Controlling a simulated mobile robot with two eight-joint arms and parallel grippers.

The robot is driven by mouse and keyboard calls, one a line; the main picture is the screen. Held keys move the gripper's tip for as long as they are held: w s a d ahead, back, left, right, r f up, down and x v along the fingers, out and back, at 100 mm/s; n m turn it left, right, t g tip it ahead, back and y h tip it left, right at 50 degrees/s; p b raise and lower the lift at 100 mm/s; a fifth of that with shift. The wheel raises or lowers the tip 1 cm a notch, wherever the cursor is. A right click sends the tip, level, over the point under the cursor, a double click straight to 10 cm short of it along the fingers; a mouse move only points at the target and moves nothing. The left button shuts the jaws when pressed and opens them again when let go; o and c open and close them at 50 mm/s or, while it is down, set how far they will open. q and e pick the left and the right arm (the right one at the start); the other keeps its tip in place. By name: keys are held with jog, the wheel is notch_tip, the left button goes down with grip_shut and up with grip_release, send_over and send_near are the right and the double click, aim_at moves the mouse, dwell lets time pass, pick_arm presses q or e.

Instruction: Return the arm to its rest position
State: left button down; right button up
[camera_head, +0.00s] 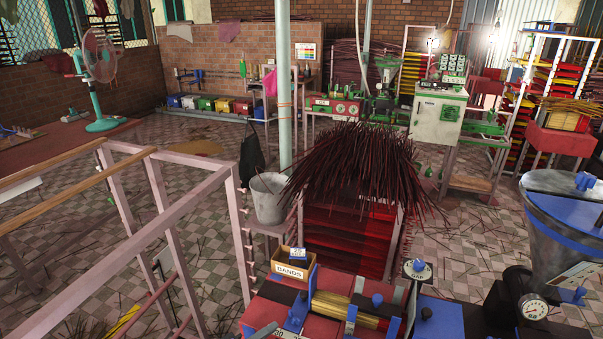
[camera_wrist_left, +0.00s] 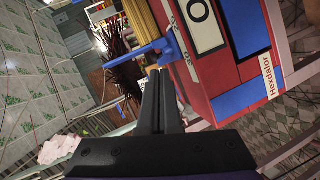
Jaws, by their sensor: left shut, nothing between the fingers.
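My left gripper (camera_wrist_left: 160,85) shows in the left wrist view, its two dark fingers together and nothing between them. The fingertips are close to a blue bar (camera_wrist_left: 143,53) at the side of a red and blue machine (camera_wrist_left: 238,60) marked "Hexdalor"; I cannot tell whether they touch it. In the head view a small grey tip (camera_head: 263,331) shows at the bottom edge over the red and blue bench machine (camera_head: 270,311), likely my left gripper. The rest of that arm is out of the picture. My right gripper is not in view.
A box marked "BANDS" (camera_head: 293,265) stands at the machine's back edge. Behind it, dark incense sticks (camera_head: 350,170) overhang a red tray stack (camera_head: 345,240). A metal hopper (camera_head: 565,215) rises at right, a pink frame (camera_head: 170,215) at left.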

pick_arm(q)
jog(key=s+a+r+m+g+y, duration=0.1)
jog(key=s+a+m+g+y, duration=0.2)
jog(key=s, duration=0.7)
jog(key=s+a+m+g+y+p, duration=0.1)
jog(key=s+a+m+y, duration=0.3)
jog(key=s, duration=0.6)
jog(key=a+g+y, duration=0.1)
jog(key=a+y, duration=0.1)
jog(key=shift+s+r+g+y, duration=0.3)
jog(key=shift+r+g+y, duration=0.05)
jog(key=shift+g+y, duration=0.05)
jog(key=shift+a, duration=0.1)
dwell(0.7)
